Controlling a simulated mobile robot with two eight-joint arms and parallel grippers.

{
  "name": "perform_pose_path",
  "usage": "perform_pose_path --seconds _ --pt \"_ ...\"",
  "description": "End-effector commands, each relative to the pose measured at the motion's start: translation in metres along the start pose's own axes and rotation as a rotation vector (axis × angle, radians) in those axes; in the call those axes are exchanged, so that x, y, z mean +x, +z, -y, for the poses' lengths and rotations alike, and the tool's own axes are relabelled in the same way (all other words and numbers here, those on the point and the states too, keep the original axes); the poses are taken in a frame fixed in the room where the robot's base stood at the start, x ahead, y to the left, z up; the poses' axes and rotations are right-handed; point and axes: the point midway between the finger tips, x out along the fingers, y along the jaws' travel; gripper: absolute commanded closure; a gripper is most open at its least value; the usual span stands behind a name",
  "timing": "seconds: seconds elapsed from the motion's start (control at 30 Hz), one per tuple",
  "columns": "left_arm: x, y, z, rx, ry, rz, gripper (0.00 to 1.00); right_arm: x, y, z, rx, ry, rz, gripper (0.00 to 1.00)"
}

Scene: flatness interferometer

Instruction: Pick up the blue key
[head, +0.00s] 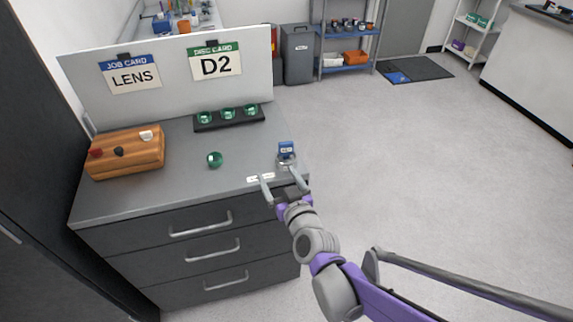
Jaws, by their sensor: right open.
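A small blue item (286,149) with a pale marking stands near the right edge of the grey cabinet top (190,190). It looks like the blue key, but it is too small to be sure of its shape. My right gripper (279,177) is open, with its fingers spread at the front right of the cabinet top. The blue item is just beyond the right fingertip, and I cannot tell whether they touch. Nothing shows between the fingers. My left gripper is out of view.
A wooden block (127,158) with red, black and white pieces stands at the left. A green disc (215,160) lies mid-top. A black rack (232,124) holds green discs before an upright panel (168,99) with LENS and D2 cards. Open floor lies to the right.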

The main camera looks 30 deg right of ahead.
Motion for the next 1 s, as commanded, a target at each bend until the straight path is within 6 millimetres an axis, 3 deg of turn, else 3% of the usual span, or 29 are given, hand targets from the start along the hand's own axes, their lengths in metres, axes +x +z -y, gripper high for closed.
perform_pose_path --seconds 0.1,0.2,0.5,0.73,1.0 --pt "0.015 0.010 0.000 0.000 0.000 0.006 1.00 0.010 0.006 -0.031 0.003 0.113 -0.102 0.10" --pt "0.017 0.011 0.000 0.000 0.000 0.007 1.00 0.013 0.005 -0.044 0.003 0.162 -0.138 0.10" --pt "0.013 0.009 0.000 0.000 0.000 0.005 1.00 0.056 -0.005 -0.053 0.002 0.170 -0.146 0.10" --pt "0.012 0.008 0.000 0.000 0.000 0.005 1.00 0.072 -0.006 -0.057 0.002 0.169 -0.145 0.10" --pt "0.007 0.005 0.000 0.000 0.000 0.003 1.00 0.109 -0.008 -0.065 0.003 0.168 -0.145 0.10"
